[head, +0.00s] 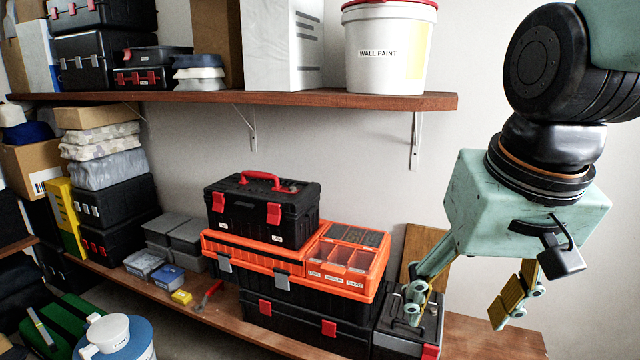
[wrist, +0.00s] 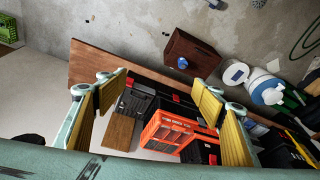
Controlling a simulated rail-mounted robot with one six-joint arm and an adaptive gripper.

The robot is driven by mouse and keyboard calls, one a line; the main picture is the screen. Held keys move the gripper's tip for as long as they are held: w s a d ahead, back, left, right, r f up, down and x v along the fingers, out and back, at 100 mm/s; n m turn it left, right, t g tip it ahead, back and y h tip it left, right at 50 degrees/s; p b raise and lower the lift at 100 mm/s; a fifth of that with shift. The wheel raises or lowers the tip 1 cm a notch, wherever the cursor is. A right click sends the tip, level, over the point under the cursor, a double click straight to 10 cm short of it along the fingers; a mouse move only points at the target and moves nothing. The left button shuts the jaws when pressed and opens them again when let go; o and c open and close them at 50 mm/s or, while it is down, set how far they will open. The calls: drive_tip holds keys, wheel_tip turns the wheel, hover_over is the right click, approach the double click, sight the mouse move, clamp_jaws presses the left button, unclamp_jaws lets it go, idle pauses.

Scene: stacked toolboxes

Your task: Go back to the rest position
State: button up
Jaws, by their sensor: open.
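My gripper (head: 463,305) hangs at the right of the head view, in front of and to the right of the toolbox stack. Its two fingers are spread wide with nothing between them. The wrist view also shows my gripper (wrist: 165,105) open, its yellow pads apart. The stack has a black toolbox with a red handle (head: 262,212) on top, an orange organizer (head: 250,252) beneath it, and a larger black toolbox (head: 305,324) at the bottom. The orange organizer shows in the wrist view (wrist: 166,133) too, beyond the fingers.
A wooden shelf (head: 300,97) runs above the stack, with a paint bucket (head: 388,50) near its right end. The lower bench (head: 490,338) is bare at right. A grey-topped case (head: 420,316) stands right of the stack. Small bins (head: 172,235) stand left of it.

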drive_tip(key=s+d+n, duration=0.1)
drive_tip(key=s, duration=1.1)
drive_tip(key=shift+d+r+t, duration=0.3)
idle(1.6)
